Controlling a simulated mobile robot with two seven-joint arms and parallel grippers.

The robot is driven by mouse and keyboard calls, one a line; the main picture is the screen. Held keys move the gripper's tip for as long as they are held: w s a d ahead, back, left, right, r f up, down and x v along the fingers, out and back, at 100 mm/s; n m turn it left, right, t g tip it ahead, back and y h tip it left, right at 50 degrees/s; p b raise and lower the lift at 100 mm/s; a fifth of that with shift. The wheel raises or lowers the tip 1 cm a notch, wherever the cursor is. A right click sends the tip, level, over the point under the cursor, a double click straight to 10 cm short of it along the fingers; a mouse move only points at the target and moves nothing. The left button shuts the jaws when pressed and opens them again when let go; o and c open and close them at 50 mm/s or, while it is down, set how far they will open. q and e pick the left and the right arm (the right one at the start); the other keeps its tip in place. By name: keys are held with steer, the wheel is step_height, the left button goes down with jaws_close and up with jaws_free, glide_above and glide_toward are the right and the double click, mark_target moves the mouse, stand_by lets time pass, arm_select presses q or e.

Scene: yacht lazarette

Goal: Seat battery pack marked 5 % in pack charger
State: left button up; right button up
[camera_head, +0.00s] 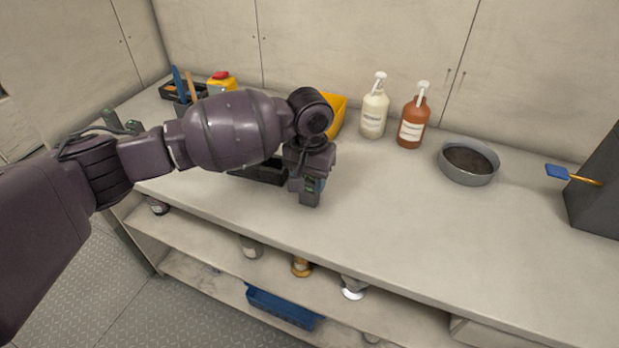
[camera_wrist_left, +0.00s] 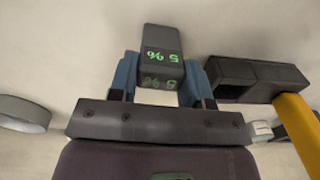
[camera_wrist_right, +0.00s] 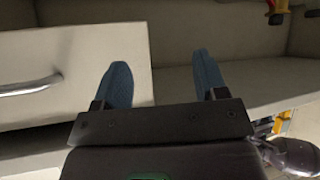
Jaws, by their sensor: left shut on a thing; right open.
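The battery pack marked 5 % (camera_wrist_left: 163,42) is a dark grey block with green digits, upside down in the left wrist view. My left gripper (camera_wrist_left: 158,84) is shut on it, with one blue finger on each side. In the head view the pack (camera_head: 309,190) hangs below my left gripper (camera_head: 309,172), over or on the counter; I cannot tell whether it touches. A black open-topped box with compartments, likely the pack charger (camera_wrist_left: 262,72), is to the right of the pack in the left wrist view. In the head view my arm partly hides it (camera_head: 262,172). My right gripper (camera_wrist_right: 162,84) is open and empty.
A yellow bin (camera_head: 337,112), a cream bottle (camera_head: 374,112), an amber bottle (camera_head: 413,122) and a grey bowl (camera_head: 468,163) stand along the back. The counter (camera_head: 400,210) in front is bare. A drawer (camera_wrist_right: 85,60) with a handle faces my right gripper.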

arm_select(q)
steer(key=shift+r, duration=0.1)
steer(key=o, duration=1)
